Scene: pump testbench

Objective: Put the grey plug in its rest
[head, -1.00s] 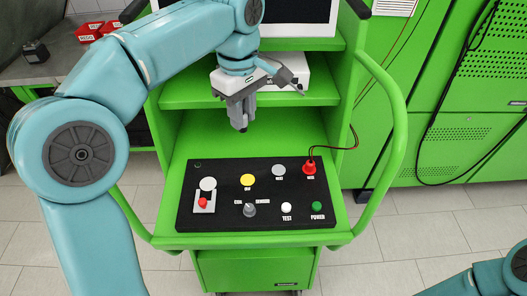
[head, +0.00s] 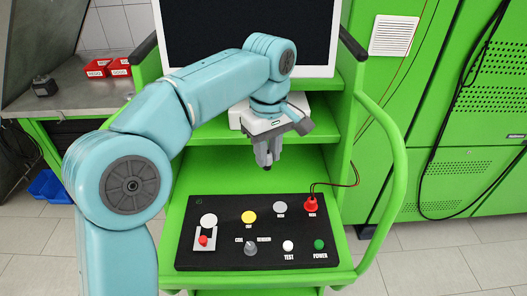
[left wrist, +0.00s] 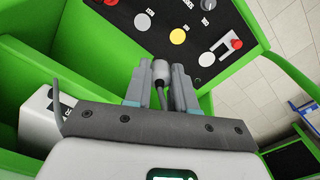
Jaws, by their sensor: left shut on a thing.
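My left gripper (head: 266,163) hangs above and behind the black control panel (head: 224,258), over the green cart's lower shelf. In the left wrist view its fingers (left wrist: 160,78) are shut on the grey plug (left wrist: 160,69), a small rounded grey piece with a dark cable running back towards the wrist. In the head view the plug is hard to tell from the grey fingers. The panel's back row has white (head: 208,220), yellow (head: 249,217) and grey (head: 280,207) round parts and a red plug (head: 311,206). I cannot tell which part is the rest. My right gripper is out of view.
The red plug's red and black wires (head: 345,184) loop to the right. A grey selector knob (head: 250,248) and a red button (head: 203,240) stick up from the panel. The green side rail (head: 397,160) curves along the cart's right. A screen (head: 248,32) stands above.

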